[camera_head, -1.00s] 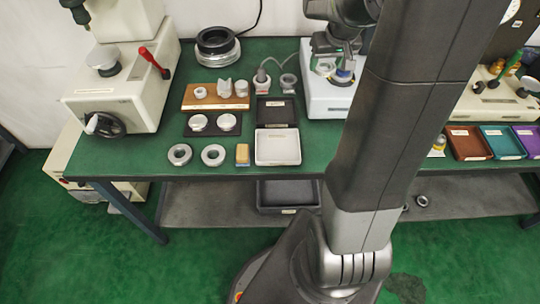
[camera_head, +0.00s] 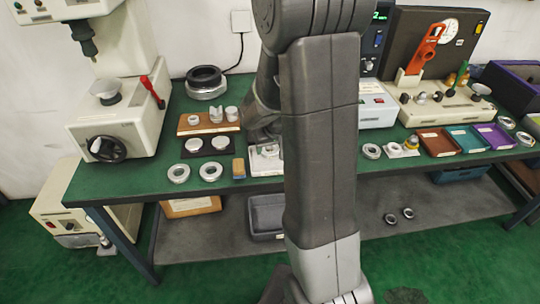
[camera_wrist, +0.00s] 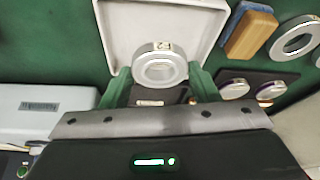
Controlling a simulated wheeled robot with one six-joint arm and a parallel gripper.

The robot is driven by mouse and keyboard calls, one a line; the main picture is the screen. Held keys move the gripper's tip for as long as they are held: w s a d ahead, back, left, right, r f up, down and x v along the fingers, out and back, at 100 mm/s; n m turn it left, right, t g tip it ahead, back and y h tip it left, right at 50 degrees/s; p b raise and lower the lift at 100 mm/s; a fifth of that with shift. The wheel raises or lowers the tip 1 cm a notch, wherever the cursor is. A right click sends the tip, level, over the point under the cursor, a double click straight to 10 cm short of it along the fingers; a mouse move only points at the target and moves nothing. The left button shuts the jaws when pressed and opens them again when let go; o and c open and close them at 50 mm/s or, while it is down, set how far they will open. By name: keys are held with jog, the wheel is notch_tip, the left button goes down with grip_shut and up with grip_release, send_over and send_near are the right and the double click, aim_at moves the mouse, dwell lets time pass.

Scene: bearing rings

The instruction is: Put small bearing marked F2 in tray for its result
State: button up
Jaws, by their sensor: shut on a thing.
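My gripper (camera_wrist: 161,82) is shut on a small silver bearing ring (camera_wrist: 160,65), with a finger on either side of it. A small mark shows on the ring's rim, seemingly "F2". The ring is over the near end of a white tray (camera_wrist: 205,18) in the wrist view; I cannot tell its height. In the head view, the white tray (camera_head: 258,170) is partly hidden behind my arm, with my gripper (camera_head: 267,150) over it. A dark tray with a label lies beneath my gripper in the wrist view, mostly covered.
A wood-and-blue block (camera_head: 239,168) and two larger rings (camera_head: 210,171) lie left of the white tray. A black mat (camera_head: 206,145) with two discs is behind them. Brown (camera_head: 438,143), teal (camera_head: 467,139) and purple (camera_head: 494,136) trays stand at right. A white instrument (camera_head: 377,108) is behind.

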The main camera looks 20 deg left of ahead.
aim_at(271, 162)
jog(key=shift+f, duration=1.7)
jog(key=shift+f, duration=0.1)
jog(key=shift+f, duration=0.15)
jog(key=o, duration=1.2)
jog(key=shift+o, duration=0.2)
jog(key=shift+s+r, duration=0.1)
jog(key=shift+r, duration=0.5)
jog(key=v, duration=1.1)
jog(key=shift+s+d, duration=0.1)
jog(key=shift+d, duration=0.05)
